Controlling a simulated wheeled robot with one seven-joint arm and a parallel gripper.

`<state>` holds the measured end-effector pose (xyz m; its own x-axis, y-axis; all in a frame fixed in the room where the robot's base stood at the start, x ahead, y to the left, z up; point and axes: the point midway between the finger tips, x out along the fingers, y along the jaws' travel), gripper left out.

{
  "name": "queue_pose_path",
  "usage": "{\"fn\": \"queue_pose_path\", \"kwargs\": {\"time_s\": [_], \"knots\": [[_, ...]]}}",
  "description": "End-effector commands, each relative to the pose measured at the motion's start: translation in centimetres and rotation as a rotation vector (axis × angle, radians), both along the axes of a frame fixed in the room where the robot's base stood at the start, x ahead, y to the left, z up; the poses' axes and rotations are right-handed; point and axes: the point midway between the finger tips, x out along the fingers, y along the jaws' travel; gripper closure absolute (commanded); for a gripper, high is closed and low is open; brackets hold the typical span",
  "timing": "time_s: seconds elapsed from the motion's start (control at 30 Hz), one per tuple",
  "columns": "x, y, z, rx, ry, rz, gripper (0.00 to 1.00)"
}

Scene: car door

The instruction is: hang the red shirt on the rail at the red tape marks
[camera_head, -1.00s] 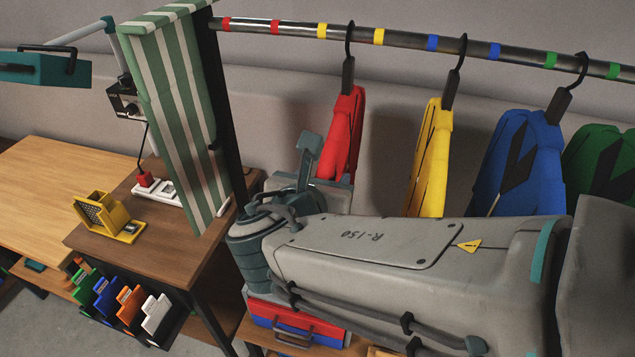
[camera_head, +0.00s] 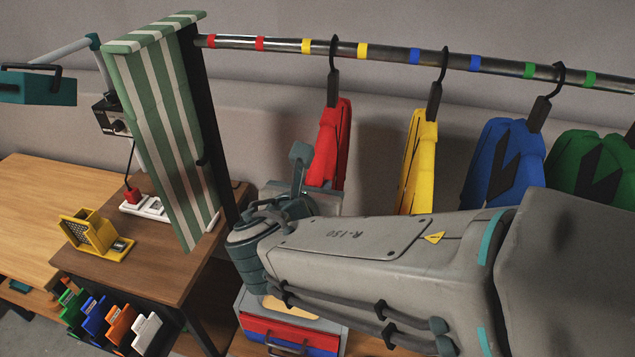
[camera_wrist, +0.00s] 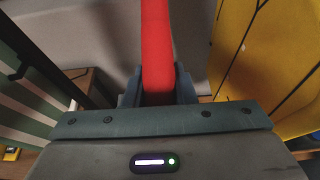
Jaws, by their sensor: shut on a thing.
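The red shirt (camera_head: 331,140) is on a black hanger whose hook (camera_head: 334,46) is at the rail (camera_head: 390,53), between the two yellow tape marks. I cannot tell whether the hook bears on the rail or is just above it. The red tape marks (camera_head: 235,43) are on the rail further left, near the dark post. My gripper (camera_wrist: 158,95) is shut on the red shirt, with a finger on each side in the wrist view. In the head view my forearm and wrist hide most of the gripper and the shirt's lower part.
A yellow shirt (camera_head: 417,160), a blue shirt (camera_head: 503,160) and a green shirt (camera_head: 590,170) hang to the right. A green-and-white striped cloth (camera_head: 160,125) hangs left of the post (camera_head: 212,130). The rail is clear between post and red shirt.

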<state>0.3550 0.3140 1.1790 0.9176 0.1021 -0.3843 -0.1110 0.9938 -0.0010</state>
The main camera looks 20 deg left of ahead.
Motion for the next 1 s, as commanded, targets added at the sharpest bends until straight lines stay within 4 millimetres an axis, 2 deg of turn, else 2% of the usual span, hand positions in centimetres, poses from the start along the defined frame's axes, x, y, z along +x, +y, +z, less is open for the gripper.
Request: {"fn": "queue_pose_path", "kwargs": {"time_s": [0.1, 0.43, 1.0], "knots": [[0.0, 0.0, 0.6, 0.001, -0.002, 0.0, 1.0], [0.0, 0.3, 0.6, 0.002, -0.004, 0.001, 1.0], [-0.3, 3.6, 0.6, 0.001, -0.003, 0.0, 1.0]]}}
